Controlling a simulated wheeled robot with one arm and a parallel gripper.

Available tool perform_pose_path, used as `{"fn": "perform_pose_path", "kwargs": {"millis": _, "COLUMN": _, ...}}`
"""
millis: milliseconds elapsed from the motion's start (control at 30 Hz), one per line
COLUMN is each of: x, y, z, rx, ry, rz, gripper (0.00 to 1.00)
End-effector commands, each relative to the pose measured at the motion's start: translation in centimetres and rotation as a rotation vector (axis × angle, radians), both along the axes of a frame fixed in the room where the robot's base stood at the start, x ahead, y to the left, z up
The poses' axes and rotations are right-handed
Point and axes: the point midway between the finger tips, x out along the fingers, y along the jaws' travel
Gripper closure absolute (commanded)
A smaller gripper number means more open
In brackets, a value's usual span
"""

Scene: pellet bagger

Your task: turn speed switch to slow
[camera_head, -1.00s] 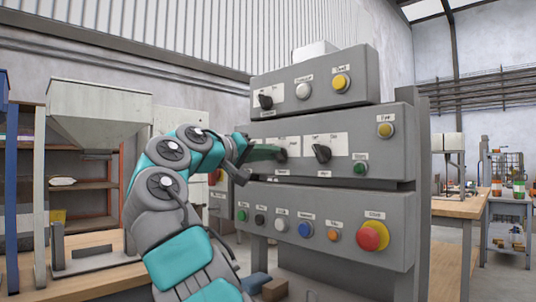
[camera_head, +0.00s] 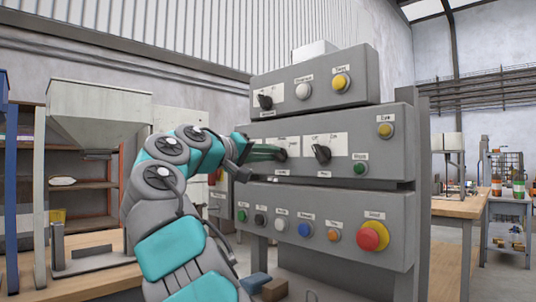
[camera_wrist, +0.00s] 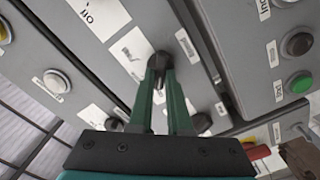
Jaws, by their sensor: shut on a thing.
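The control box has a middle panel (camera_head: 345,178) with two black rotary switches. The left switch (camera_head: 281,155) has a white label plate, and my gripper (camera_head: 273,153) reaches it from the left. My gripper is shut on this switch. In the wrist view, my green fingers (camera_wrist: 160,72) close around its black knob (camera_wrist: 160,59), beside the white plate (camera_wrist: 131,52). The fingers hide part of the knob, so its pointer direction is unclear. The small lettering is too blurred to read surely.
The other black switch (camera_head: 321,154) on the middle panel is close to the right, with a green button (camera_head: 360,169) beyond it. An upper panel holds another black switch (camera_head: 265,101). The lower panel carries several buttons, including a red emergency-type one (camera_head: 372,236).

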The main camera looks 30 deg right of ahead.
Motion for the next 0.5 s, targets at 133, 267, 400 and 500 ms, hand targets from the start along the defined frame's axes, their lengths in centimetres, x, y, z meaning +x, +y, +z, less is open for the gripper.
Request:
{"fn": "perform_pose_path", "kwargs": {"millis": 133, "x": 0.02, "y": 0.07, "z": -0.04, "rx": -0.001, "ry": 0.002, "rz": 0.001, "gripper": 1.00}}
{"fn": "perform_pose_path", "kwargs": {"millis": 267, "x": 0.02, "y": 0.05, "z": -0.06, "rx": 0.000, "ry": 0.003, "rz": 0.001, "gripper": 0.83}}
{"fn": "perform_pose_path", "kwargs": {"millis": 400, "x": 0.01, "y": 0.02, "z": -0.07, "rx": 0.001, "ry": 0.002, "rz": 0.000, "gripper": 0.67}}
{"fn": "perform_pose_path", "kwargs": {"millis": 500, "x": -0.01, "y": 0.00, "z": -0.06, "rx": 0.001, "ry": 0.002, "rz": 0.000, "gripper": 0.56}}
